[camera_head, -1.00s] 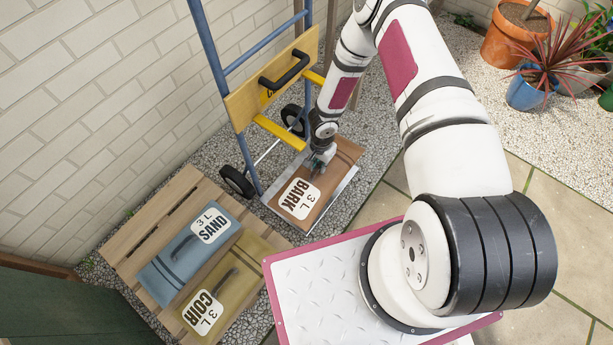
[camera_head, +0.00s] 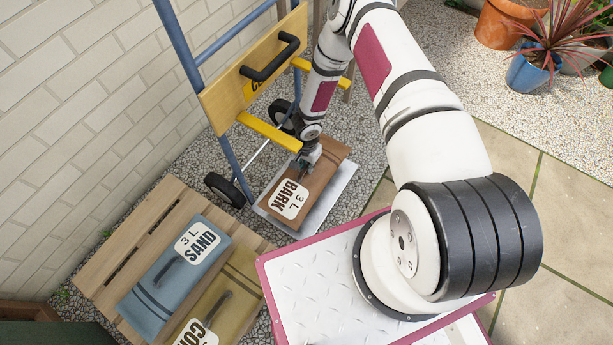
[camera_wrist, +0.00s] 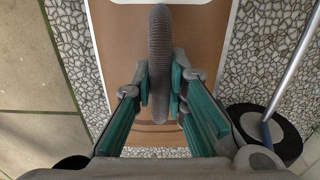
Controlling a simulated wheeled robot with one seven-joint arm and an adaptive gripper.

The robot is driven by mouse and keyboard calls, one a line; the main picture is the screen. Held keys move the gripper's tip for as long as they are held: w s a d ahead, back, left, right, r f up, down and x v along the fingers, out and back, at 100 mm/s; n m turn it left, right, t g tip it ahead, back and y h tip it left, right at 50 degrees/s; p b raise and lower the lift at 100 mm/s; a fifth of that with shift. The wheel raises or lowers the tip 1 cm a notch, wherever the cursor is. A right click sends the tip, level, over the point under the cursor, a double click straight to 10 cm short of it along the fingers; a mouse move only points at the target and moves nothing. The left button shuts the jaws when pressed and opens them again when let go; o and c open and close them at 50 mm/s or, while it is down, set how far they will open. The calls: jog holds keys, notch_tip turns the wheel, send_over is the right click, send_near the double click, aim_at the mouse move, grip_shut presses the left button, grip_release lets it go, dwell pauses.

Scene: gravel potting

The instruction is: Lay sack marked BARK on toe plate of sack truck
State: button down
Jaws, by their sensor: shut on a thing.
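The brown BARK sack (camera_head: 326,172) lies flat over the silver toe plate (camera_head: 325,201) of the sack truck (camera_head: 254,84), with its label towards the front. Strips of bare plate show along its right and front edges. I cannot tell whether the sack fully touches the plate. My gripper (camera_head: 306,163) is over the sack. In the wrist view my gripper (camera_wrist: 161,88) is shut on the sack's dark ribbed handle (camera_wrist: 160,45), one pad on each side. The brown sack face (camera_wrist: 205,45) shows below it.
A wooden pallet (camera_head: 128,228) at the lower left bears the blue SAND sack (camera_head: 170,280) and the olive COIR sack (camera_head: 240,268), partly cut off. A brick wall (camera_head: 70,110) stands behind. Truck wheels (camera_head: 224,189) flank the plate. Potted plants (camera_head: 530,80) stand far right; paving there is clear.

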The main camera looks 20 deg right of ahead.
aim_at(307, 174)
jog(key=shift+f+b, duration=1.1)
jog(key=shift+f, duration=1.8)
jog(key=shift+f, duration=0.1)
jog(key=c, duration=1.6)
grip_release()
notch_tip(307, 174, up, 12)
jog(key=p, duration=0.4)
